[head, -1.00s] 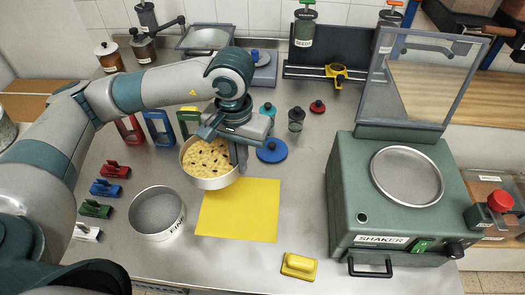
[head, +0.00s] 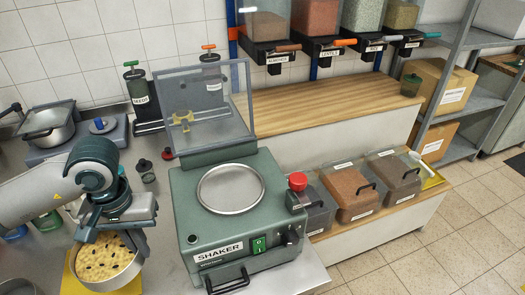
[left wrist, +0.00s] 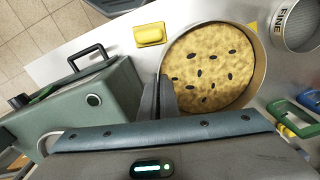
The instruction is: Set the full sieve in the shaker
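The full sieve (head: 107,268), a round pale-rimmed pan of yellow grains with dark bits, is at the lower left of the head view, over a yellow sheet. It also shows from above in the left wrist view (left wrist: 212,68). My left gripper (head: 122,243) is shut on the sieve's rim; its fingers meet at the rim in the left wrist view (left wrist: 166,97). The green shaker (head: 205,237) stands to the right of the sieve. Its clear lid (head: 215,105) is raised and its round plate (head: 231,188) is bare. My right gripper is not in view.
A black-topped jar (head: 146,170) stands behind the sieve. The left wrist view shows a yellow block (left wrist: 150,34) and an empty sieve marked FINE (left wrist: 300,30) beside the full sieve.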

